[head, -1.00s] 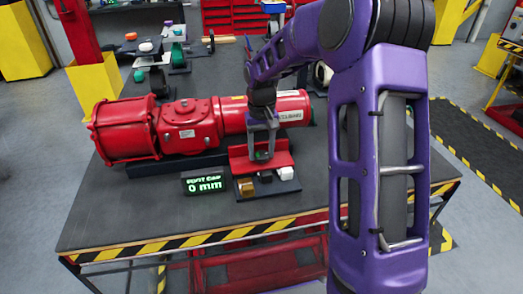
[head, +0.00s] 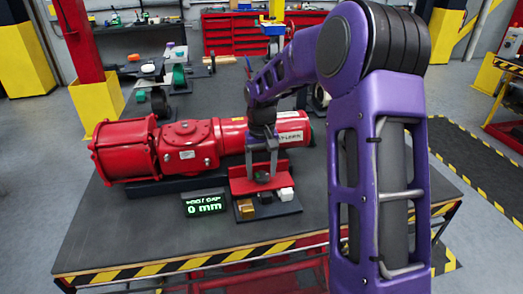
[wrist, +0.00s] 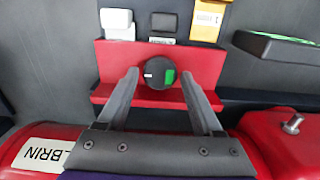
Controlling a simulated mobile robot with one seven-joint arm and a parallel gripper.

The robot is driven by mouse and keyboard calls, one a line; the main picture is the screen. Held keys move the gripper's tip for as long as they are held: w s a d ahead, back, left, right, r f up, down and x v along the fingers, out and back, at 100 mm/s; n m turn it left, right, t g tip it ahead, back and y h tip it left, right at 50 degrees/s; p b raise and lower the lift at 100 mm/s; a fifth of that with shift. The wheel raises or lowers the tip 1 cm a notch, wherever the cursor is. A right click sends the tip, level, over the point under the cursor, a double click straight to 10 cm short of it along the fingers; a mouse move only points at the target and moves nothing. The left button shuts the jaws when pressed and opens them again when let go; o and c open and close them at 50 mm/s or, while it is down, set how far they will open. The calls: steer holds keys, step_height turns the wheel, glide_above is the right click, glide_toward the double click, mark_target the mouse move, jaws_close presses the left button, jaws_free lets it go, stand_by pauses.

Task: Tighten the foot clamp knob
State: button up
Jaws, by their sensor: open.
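The foot clamp knob (wrist: 160,72) is a round black knob with a green patch and a small white mark, on a red bracket (wrist: 103,63) in the wrist view. In the head view the knob (head: 262,177) shows small and dark at the front of the red bracket (head: 242,184). My gripper (wrist: 160,75) is open and empty in the wrist view, with one finger on each side of the knob. In the head view my gripper (head: 261,166) is just above and behind the knob. Whether the fingertips touch the knob cannot be told.
A red valve actuator (head: 190,150) lies along the table behind the bracket. A display (head: 205,204) reading "0 mm" stands left of it. The table's front is clear.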

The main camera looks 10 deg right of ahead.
mark_target(261, 175)
step_height(261, 175, up, 17)
steer(key=p, duration=0.1)
steer(key=shift+p, duration=0.3)
